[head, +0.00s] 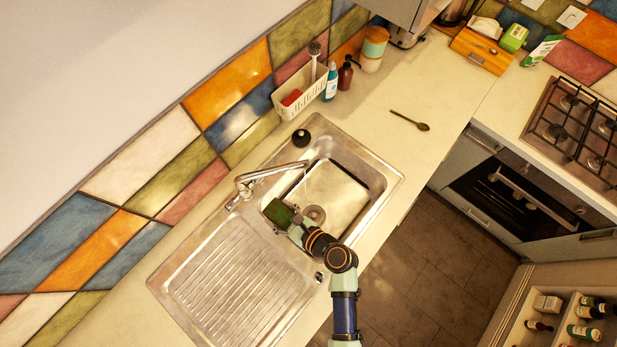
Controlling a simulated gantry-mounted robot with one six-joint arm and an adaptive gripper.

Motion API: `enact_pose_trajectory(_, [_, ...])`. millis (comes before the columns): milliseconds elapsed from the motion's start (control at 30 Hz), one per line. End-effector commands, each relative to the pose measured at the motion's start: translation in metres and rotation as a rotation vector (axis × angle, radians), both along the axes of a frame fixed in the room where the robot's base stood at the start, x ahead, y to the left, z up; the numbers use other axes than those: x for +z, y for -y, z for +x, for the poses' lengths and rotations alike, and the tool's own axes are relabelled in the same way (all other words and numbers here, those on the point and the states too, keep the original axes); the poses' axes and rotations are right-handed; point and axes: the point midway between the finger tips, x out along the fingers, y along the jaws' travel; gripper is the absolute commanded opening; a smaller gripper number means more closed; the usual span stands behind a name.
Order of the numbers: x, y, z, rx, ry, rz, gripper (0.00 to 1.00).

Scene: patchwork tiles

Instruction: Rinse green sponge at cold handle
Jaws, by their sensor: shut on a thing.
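The green sponge (279,214) is at the end of my gripper (291,222), over the near left edge of the sink basin (340,190). My gripper is shut on the sponge; its fingers are small here and partly merge with it. The chrome faucet (262,173) arches from the back of the sink, with its spout end above the basin, up and right of the sponge. The faucet base (235,200) is left of the sponge. I cannot make out a separate cold handle or running water.
The ribbed drainboard (235,280) lies left of the basin and is empty. A white caddy (300,95) with a brush and red sponge, a blue bottle (331,82) and a dark bottle (345,76) stand behind. A wooden spoon (410,120) lies on the counter at right.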

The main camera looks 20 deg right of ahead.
Motion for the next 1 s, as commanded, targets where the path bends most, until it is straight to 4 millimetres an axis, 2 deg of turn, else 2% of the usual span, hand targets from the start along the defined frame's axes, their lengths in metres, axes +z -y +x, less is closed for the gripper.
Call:
enact_pose_trajectory(200, [0.0,-0.009,0.002,0.001,0.0,0.0,0.49])
enact_pose_trajectory(467, [0.0,-0.009,0.002,0.0,0.0,0.0,0.49])
enact_pose_trajectory(1000, [0.0,0.003,-0.001,-0.001,0.0,0.0,0.49])
